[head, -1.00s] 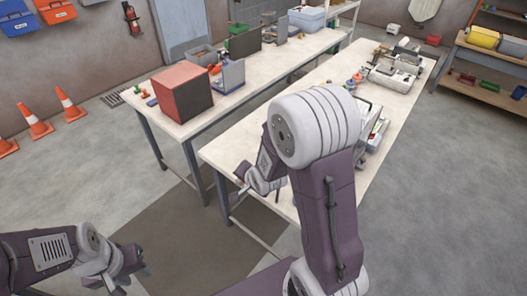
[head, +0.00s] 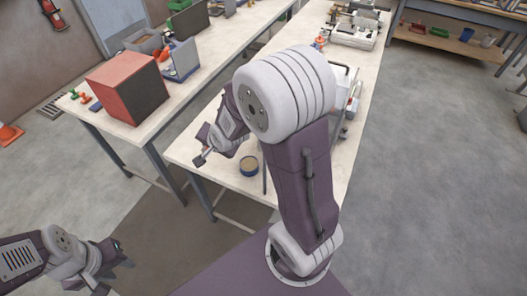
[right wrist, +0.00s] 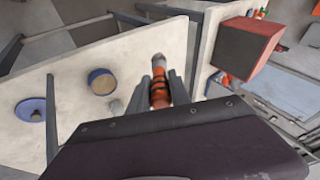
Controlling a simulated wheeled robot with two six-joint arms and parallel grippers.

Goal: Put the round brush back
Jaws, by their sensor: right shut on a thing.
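The round brush appears to be the orange-handled thing with dark bands (right wrist: 159,88) in the right wrist view. Its far end points away from the wrist, and I cannot make out bristles. My right gripper (right wrist: 160,92) is shut on it, one grey finger on each side. In the head view my right gripper (head: 203,157) is over the near end of the right workbench (head: 220,178), small and partly turned away. My left gripper (head: 112,275) is at the lower left over the floor, fingers apart and empty, far from the bench.
A round blue tin with a tan top (head: 249,168) stands on the near bench end; it also shows in the right wrist view (right wrist: 101,82). A blue round piece with a knob (right wrist: 30,111) lies further left there. A red-and-black box (head: 128,88) stands on the other bench.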

